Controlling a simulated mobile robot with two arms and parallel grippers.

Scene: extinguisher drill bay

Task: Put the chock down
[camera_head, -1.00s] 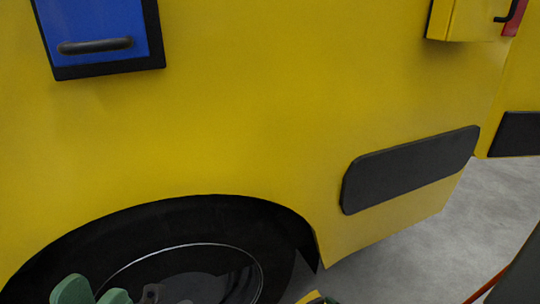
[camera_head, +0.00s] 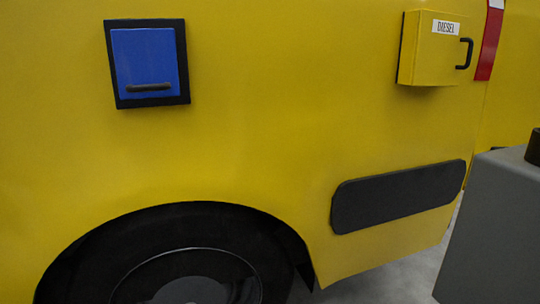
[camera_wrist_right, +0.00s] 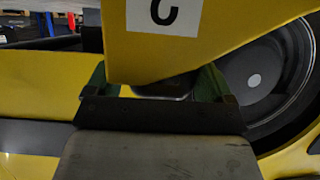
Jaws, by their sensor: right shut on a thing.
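The yellow chock (camera_wrist_right: 165,55) fills the top middle of the right wrist view. It has a white label with a dark character on it. My right gripper (camera_wrist_right: 153,82) is shut on it, with a green finger on each side. The chock's far end is cut off by the frame's top edge. A dark wheel with a grey hub (camera_wrist_right: 255,80) is to the right of the chock in that view. The head view shows a wheel (camera_head: 190,288) under the yellow vehicle's arch. Neither gripper nor the chock shows in the head view.
The yellow vehicle side (camera_head: 260,120) fills most of the head view. It carries a blue panel (camera_head: 145,58), a yellow diesel box (camera_head: 430,50) and a black bumper strip (camera_head: 395,197). A grey block (camera_head: 500,230) stands at the right. Some bare floor (camera_head: 390,280) shows below.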

